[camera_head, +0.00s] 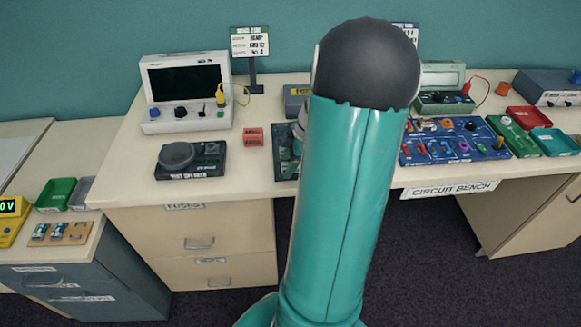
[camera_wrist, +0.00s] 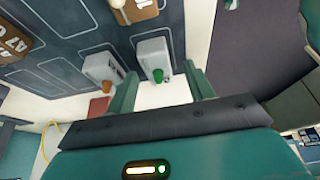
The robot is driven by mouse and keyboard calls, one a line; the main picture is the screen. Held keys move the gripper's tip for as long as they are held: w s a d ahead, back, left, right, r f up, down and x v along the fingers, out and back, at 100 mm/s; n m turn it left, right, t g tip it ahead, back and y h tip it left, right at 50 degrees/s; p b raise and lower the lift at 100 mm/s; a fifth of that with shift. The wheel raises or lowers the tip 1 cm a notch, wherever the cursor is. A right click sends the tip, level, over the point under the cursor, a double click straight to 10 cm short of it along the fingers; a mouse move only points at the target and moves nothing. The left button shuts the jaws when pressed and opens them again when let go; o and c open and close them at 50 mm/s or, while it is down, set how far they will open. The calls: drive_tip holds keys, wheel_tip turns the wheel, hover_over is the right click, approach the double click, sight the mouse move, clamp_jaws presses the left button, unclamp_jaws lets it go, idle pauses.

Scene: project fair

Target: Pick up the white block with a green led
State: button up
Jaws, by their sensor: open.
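In the wrist view a white block with a green LED (camera_wrist: 153,54) sits on a dark board with pale outlines (camera_wrist: 62,72). A similar white block with an orange LED (camera_wrist: 103,69) sits just left of it. My gripper (camera_wrist: 163,80) is open, its two green fingers apart and pointing toward the green-LED block, which shows between them.
A red block (camera_head: 253,136) and a dark device with a round knob (camera_head: 190,160) lie left of my arm. A white instrument (camera_head: 186,92) stands behind them. A blue component board (camera_head: 455,141) is to the right. Bare tabletop (camera_head: 245,165) shows left of the arm.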

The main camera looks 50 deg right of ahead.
drive_tip(key=c, duration=1.1)
drive_tip(key=shift+r, duration=0.15)
